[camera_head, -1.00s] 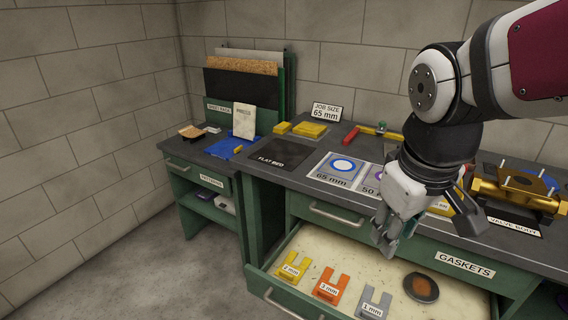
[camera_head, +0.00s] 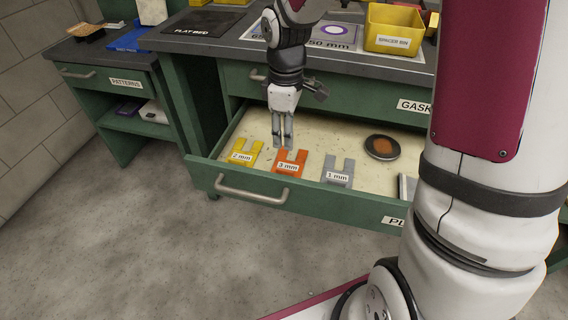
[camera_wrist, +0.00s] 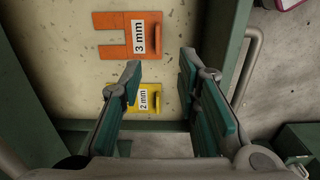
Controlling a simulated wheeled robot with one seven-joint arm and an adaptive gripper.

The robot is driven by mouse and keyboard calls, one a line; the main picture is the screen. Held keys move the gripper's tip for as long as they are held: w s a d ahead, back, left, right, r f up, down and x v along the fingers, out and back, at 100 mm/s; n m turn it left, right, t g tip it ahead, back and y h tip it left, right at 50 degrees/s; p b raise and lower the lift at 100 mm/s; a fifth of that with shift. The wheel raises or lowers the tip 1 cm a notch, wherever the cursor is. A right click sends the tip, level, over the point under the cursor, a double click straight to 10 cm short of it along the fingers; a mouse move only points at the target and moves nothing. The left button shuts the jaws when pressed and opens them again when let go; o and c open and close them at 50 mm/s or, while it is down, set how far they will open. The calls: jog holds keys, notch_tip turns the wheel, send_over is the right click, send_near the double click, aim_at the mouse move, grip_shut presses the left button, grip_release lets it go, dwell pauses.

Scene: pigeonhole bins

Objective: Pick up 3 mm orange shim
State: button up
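The orange 3 mm shim (camera_head: 289,160) lies flat in the open drawer, between the yellow and grey shims. It is a forked plate with a white "3 mm" label. In the wrist view the orange shim (camera_wrist: 116,22) shows at the top, with a small raised tab at its right end. My gripper (camera_head: 282,144) points down over the drawer, just behind and above the orange shim in the head view. In the wrist view my gripper (camera_wrist: 160,70) is open and empty, its fingertips apart and short of the orange shim.
The yellow 2 mm shim (camera_head: 245,150) and grey 1 mm shim (camera_head: 338,168) lie on either side. A dark round disc (camera_head: 381,147) is farther right in the drawer. The drawer front with its handle (camera_head: 250,190) rises before the shims. A yellow spacer bin (camera_head: 394,28) stands on the bench.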

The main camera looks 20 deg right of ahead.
jog(key=b, duration=0.3)
send_over(285, 170)
jog(key=f, duration=0.7)
jog(key=shift+s+f, duration=0.2)
jog(key=shift+w+f+b, duration=0.15)
jog(key=shift+f+b, duration=0.6)
jog(key=shift+f, duration=0.6)
jog(key=shift+w+f+b, duration=0.15)
jog(key=shift+f+b, duration=0.6)
jog(key=shift+f, duration=0.55)
jog(key=shift+r, duration=0.1)
grip_shut()
